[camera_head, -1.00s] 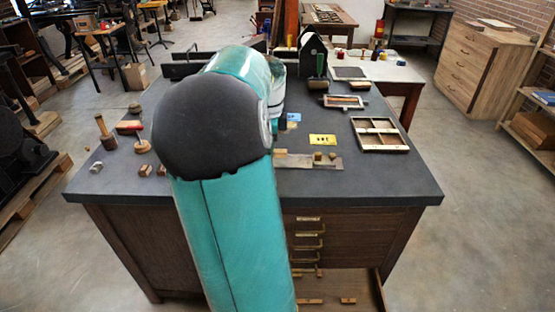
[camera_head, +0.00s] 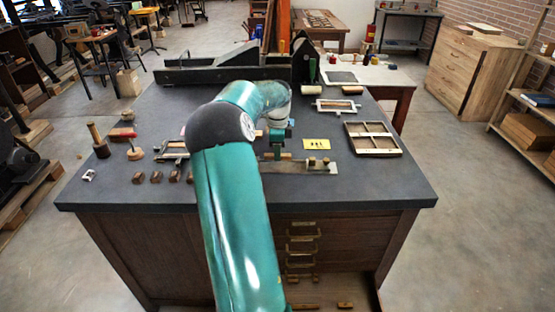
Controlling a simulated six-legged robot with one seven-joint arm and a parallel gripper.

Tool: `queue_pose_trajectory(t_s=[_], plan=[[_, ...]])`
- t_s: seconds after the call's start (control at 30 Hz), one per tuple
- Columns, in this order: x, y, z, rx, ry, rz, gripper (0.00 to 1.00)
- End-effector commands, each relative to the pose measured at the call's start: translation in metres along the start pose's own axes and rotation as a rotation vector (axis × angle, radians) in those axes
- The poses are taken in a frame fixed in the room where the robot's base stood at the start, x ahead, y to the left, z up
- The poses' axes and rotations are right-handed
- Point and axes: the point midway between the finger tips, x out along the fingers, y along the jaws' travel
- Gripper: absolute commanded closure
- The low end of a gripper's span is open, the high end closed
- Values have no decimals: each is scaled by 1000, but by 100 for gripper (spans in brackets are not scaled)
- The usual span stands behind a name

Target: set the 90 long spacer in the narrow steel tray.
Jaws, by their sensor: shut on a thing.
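My gripper (camera_head: 279,141) hangs over the dark bench, small and partly hidden by my teal arm. It is shut on a brown wooden piece (camera_head: 278,156), which looks like the spacer; its length mark cannot be read. The narrow steel tray (camera_head: 300,170) lies flat on the bench right below the gripper, with small wooden blocks (camera_head: 318,162) at its right part. The held piece is over or at the tray's left part; I cannot tell whether it touches.
A yellow card (camera_head: 316,144) lies behind the tray. A wooden divided case (camera_head: 373,139) is to the right. Several brown blocks (camera_head: 156,177) and a mallet (camera_head: 97,140) are at left. An open drawer with wooden pieces (camera_head: 306,306) is below the front edge.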

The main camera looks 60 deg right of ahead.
Motion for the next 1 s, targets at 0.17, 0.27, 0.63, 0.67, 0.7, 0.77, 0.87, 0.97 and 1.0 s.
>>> queue_pose_trajectory(t_s=[0.17,0.27,0.63,0.67,0.7,0.77,0.87,0.97,1.0], plan=[[25,-2,0,0,0,4,100],[34,-2,0,0,0,3,100],[37,-2,0,0,0,1,81],[37,-2,0,0,0,1,76],[37,-2,0,0,0,1,76],[37,-2,0,0,0,1,76],[37,-2,0,0,0,1,76],[36,-2,0,0,0,1,76],[34,-2,0,0,0,1,76]])
